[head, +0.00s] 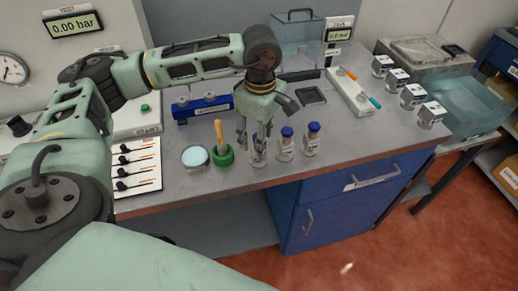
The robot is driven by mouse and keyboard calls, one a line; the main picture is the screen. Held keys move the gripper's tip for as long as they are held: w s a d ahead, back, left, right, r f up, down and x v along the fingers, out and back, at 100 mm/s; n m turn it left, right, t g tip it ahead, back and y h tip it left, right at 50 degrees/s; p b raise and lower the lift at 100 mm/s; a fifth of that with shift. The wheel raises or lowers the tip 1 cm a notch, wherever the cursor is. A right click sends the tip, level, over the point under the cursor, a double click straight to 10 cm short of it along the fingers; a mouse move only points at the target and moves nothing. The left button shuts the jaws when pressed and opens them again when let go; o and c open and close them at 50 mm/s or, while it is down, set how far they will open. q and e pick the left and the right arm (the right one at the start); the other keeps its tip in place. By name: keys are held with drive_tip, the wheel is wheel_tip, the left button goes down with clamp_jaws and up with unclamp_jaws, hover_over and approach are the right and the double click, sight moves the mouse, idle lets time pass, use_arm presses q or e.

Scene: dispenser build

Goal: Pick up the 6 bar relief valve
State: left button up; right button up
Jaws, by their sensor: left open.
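I cannot make out which thing is the 6 bar relief valve; no label with that rating is readable. Small fittings sit on a blue rack (217,108) at the back of the bench, left of my gripper. A white card (138,172) at the left holds several dark pieces with orange tips. My left gripper (254,142) is open and points down over the front of the bench. Its fingers are at the leftmost of three clear vials (258,158) and partly hide it; contact cannot be told. My right gripper is not in view.
Two blue-capped vials (286,146) (311,140) stand right of my left gripper. A green holder (222,156) and a round dish (195,157) stand left of it. A white tray (350,92) and several labelled jars (432,114) are farther right. The bench's front right is clear.

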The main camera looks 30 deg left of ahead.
sight(255, 162)
use_arm(q)
drive_tip(key=f+p, duration=0.1)
drive_tip(key=f, duration=0.3)
drive_tip(key=shift+w, duration=0.2)
drive_tip(key=shift+s, duration=0.1)
drive_tip(key=shift+c, duration=0.6)
clamp_jaws()
